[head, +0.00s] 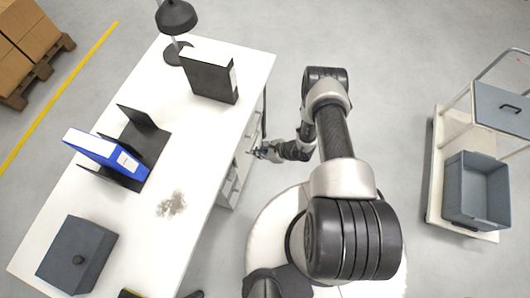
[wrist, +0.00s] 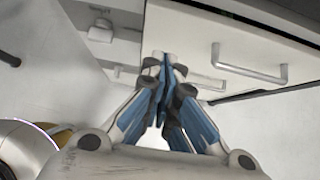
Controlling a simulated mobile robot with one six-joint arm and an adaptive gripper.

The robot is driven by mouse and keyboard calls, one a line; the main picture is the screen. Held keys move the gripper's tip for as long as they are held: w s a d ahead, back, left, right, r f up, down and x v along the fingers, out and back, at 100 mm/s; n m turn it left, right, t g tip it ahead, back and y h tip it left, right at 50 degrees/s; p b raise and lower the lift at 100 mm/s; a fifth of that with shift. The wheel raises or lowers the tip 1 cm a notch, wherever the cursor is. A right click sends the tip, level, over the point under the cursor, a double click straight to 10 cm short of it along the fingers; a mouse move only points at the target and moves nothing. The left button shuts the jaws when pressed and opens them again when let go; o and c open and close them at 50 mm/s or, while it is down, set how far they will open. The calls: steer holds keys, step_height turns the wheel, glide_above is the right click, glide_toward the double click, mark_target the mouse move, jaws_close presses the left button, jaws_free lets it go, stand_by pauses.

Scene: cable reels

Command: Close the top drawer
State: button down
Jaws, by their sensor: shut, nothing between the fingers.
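The white desk (head: 215,130) has a drawer unit (head: 238,172) under its right edge, mostly hidden by the desk top. My gripper (head: 257,153) is beside that unit, low next to the desk edge. In the wrist view my gripper (wrist: 165,68) is shut and empty, its blue-padded fingers together. A white drawer front (wrist: 225,45) with a pale bar handle (wrist: 252,72) lies just beyond and to the right of the fingertips. I cannot tell whether the fingertips touch it, nor how far the top drawer stands out.
On the desk are a black lamp (head: 176,18), a black binder (head: 210,75), a blue binder (head: 98,148) and a grey box (head: 77,254). A cart (head: 437,170) with a grey bin (head: 476,190) stands at right. Floor between cart and my base is clear.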

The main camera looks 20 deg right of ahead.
mark_target(240, 149)
steer(key=shift+w+a+f+b, duration=0.15)
steer(key=shift+w+a+f, duration=0.15)
steer(key=shift+w+a, duration=0.4)
steer(key=shift+w+a+f+b, duration=0.1)
steer(key=shift+w+a+f, duration=0.25)
steer(key=shift+a, duration=0.5)
steer(key=shift+w+a+f+b, duration=0.15)
steer(key=shift+w+a+f, duration=0.05)
steer(key=shift+w+a, duration=0.55)
steer(key=shift+w+a+f+b, duration=0.1)
steer(key=shift+w+a+b, duration=0.25)
steer(key=shift+a, duration=0.25)
steer(key=shift+w+a+b, duration=0.3)
steer(key=shift+w+a, duration=0.05)
steer(key=shift+a, duration=0.2)
